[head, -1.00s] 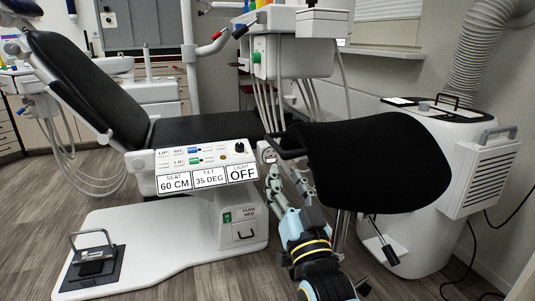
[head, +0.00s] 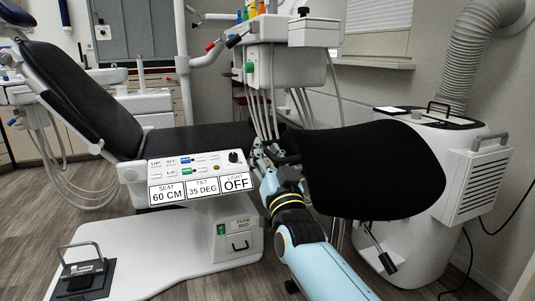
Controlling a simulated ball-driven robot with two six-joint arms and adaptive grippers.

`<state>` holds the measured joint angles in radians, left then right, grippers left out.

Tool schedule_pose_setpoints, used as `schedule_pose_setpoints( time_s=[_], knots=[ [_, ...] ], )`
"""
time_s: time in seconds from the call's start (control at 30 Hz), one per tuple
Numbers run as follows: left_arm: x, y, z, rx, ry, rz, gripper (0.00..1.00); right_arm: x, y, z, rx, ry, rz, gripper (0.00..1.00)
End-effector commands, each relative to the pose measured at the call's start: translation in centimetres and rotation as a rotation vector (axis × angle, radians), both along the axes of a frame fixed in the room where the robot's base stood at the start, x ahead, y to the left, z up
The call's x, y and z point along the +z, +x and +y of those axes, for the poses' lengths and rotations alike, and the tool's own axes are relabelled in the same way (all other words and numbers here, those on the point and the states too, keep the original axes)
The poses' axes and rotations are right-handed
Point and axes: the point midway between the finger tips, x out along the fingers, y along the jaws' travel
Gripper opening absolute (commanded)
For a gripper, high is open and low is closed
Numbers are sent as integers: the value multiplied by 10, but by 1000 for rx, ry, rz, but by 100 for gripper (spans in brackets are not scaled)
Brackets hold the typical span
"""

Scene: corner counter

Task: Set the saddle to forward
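The saddle (head: 375,170) is a broad black padded seat on a stool, right of the dental chair. A dark bar sticks out at its left end. In the head view my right arm reaches up from the bottom, and my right gripper (head: 262,152) is at this left end, close to the bar. The gripper is small and dark against the chair, so I cannot tell whether its fingers touch or hold the bar. A lever with a black paddle (head: 387,262) hangs below the seat. My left gripper is not in view.
The dental chair's control panel (head: 200,172) reads SEAT 60 CM, TILT 35 DEG, LIGHT OFF, just left of my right gripper. Hoses (head: 272,110) hang behind it from the instrument unit (head: 285,65). A white machine (head: 425,235) stands behind the saddle. A foot pedal (head: 85,275) is at lower left.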

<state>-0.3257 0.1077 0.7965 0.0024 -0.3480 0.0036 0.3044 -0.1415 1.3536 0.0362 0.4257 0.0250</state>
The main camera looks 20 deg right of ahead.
Motion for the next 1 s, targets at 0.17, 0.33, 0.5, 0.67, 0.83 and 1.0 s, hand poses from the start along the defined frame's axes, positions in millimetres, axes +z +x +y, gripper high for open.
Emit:
schedule_pose_setpoints(
  time_s=[0.17,0.33,0.5,0.67,0.83,1.0],
  knots=[
    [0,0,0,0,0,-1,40,0,0,0,0,0,0,5],
    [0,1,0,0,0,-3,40,0,0,0,0,0,0,0],
    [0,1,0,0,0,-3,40,0,0,0,0,0,0,0],
    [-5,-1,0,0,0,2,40,-10,0,-1,0,-31,2,0],
    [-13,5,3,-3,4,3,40,-35,0,-1,0,-138,-1,0],
    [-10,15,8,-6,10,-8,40,-36,0,-1,1,-159,-3,0]
  ],
)
